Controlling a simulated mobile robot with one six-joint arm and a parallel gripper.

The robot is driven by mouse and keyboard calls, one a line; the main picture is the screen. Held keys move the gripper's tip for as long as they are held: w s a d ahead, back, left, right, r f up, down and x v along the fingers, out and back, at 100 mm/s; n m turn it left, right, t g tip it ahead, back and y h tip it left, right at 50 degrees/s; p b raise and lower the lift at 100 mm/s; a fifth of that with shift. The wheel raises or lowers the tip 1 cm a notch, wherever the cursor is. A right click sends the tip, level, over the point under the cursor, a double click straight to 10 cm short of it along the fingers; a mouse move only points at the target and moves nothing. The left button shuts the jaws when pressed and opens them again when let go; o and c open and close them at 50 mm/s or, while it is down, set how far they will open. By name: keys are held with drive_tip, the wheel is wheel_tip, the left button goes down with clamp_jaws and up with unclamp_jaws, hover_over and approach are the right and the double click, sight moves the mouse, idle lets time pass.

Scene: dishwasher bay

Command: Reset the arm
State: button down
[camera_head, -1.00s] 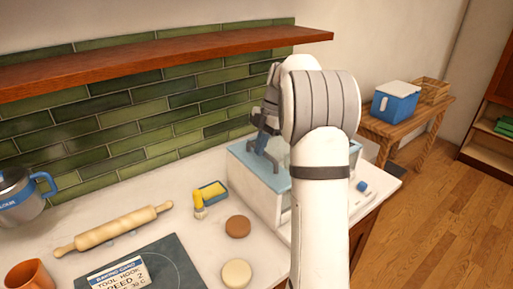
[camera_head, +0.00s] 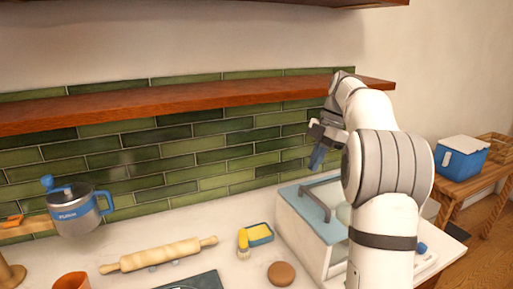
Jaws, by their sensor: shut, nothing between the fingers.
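My gripper (camera_head: 318,158) is at the end of my white arm, raised above the counter in front of the green tiled wall. Its blue fingers point down and are shut with nothing between them. It hangs above a white box-shaped appliance (camera_head: 290,212) with a light-blue top and a dark handle (camera_head: 318,200). The gripper is apart from the handle. My arm covers the right part of the appliance.
A wooden shelf (camera_head: 200,101) runs along the wall near my wrist. A blue cooler (camera_head: 461,158) stands at the right.

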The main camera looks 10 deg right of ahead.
drive_tip(key=s+a+f+m+t+h, duration=0.1)
drive_tip(key=s+a+f+m, duration=0.3)
drive_tip(key=s+m, duration=0.3)
drive_tip(key=s+a+f+m+t+h, duration=0.1)
drive_tip(key=s+a+f+m, duration=0.3)
drive_tip(key=s+m, duration=0.3)
drive_tip(key=s+a+f+m+t+h, duration=0.1)
drive_tip(key=s+a+f+m, duration=0.3)
drive_tip(key=s, duration=1)
drive_tip(key=a+m+t, duration=0.1)
drive_tip(key=m, duration=0.1)
drive_tip(key=shift+s+f+m+h, duration=0.15)
drive_tip(key=shift+f+m+h, duration=0.2)
drive_tip(key=shift+m+h, duration=0.05)
drive_tip(key=shift+a, duration=0.1)
